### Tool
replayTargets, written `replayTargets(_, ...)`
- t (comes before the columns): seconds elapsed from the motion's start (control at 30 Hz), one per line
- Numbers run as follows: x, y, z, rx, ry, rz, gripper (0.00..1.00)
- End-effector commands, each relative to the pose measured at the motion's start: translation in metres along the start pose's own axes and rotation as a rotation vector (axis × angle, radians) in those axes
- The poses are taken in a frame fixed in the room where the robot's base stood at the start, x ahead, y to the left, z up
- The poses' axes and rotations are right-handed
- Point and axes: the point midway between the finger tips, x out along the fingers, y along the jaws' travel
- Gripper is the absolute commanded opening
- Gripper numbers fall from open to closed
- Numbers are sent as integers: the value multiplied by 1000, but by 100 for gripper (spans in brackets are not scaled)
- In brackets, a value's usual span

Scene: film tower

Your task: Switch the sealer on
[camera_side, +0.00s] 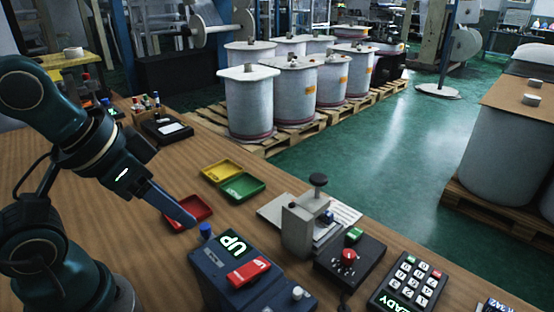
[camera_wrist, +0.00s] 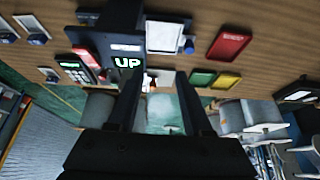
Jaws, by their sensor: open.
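No label that I can read names the sealer. A blue-grey box (camera_side: 222,270) at the lower middle of the side view has a lit UP display (camera_side: 236,244), a red rocker switch (camera_side: 248,272) and a blue knob (camera_side: 206,231). I cannot tell which way the rocker is set. The display also shows in the wrist view (camera_wrist: 127,62). My gripper (camera_side: 190,219) is above the bench, just left of the blue knob in the side view. Its two fingers are apart and empty in the wrist view (camera_wrist: 157,78). Contact with the knob cannot be made out.
A red tray (camera_side: 187,212), a green tray (camera_side: 243,187) and a yellow tray (camera_side: 221,171) lie behind. A grey clamp-like device (camera_side: 299,229), a black box with a red button (camera_side: 347,257) and a keypad (camera_side: 408,281) stand to the right. The wooden bench (camera_side: 170,272) has bare room at left.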

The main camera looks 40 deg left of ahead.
Motion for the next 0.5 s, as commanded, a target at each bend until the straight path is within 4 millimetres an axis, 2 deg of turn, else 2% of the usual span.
replayTargets(0.03, 0, 0, 0, 0, 0, 0, 50)
replayTargets(0.17, 0, 0, 0, -18, 1, 0, 0)
replayTargets(0.27, -2, -3, -6, -70, 21, -12, 0)
replayTargets(0.5, -16, -10, -69, -208, 140, -60, 0)
